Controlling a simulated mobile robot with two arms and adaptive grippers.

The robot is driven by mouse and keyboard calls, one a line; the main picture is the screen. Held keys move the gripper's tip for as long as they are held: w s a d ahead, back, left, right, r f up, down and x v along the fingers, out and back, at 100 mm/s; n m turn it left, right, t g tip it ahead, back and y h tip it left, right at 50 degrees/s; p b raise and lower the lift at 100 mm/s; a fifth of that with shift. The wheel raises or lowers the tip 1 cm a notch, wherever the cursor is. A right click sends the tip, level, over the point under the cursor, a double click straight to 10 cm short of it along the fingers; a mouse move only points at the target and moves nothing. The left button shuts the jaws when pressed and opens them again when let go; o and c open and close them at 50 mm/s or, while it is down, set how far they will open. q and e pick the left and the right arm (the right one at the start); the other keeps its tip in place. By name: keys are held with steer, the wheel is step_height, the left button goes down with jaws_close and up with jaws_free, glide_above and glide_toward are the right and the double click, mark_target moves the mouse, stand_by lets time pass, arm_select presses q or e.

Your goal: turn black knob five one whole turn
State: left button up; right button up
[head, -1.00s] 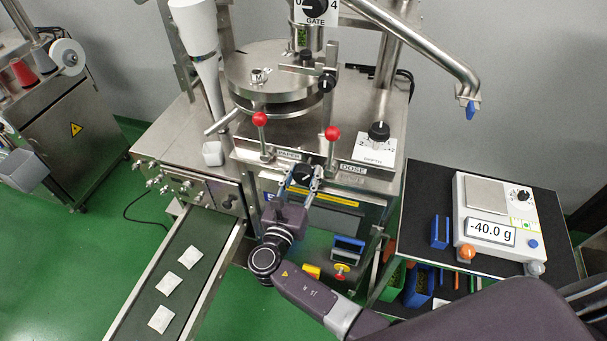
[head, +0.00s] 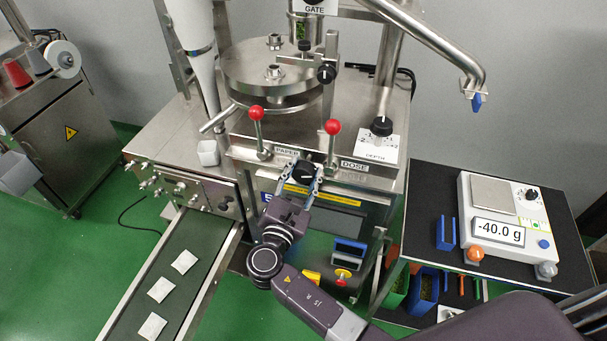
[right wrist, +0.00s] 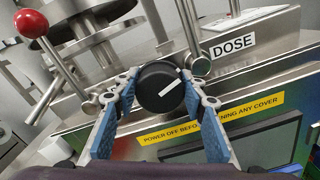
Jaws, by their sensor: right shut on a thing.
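A black knob (right wrist: 158,80) with a white pointer line is on the machine front, between the two red-balled levers and beside the DOSE label (right wrist: 232,45). In the right wrist view its line slants from lower left to upper right. In the head view the knob (head: 304,172) shows between the PAPER and DOSE labels. My right gripper (head: 306,183) is shut on it, with one blue-padded finger on each side. The knob carries no number that I can read. My left gripper is not in view.
Red-balled levers (head: 256,113) (head: 333,127) stand close above the gripper on both sides. A DEPTH knob (head: 381,126) is to the right. A conveyor (head: 205,236) with teabags runs at lower left. A scale (head: 507,261) reading -40.0 g stands on the side table.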

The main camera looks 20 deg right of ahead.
stand_by(0.4)
steer(key=o, duration=1.2)
steer(key=v, duration=1.2)
steer(key=shift+r, duration=0.1)
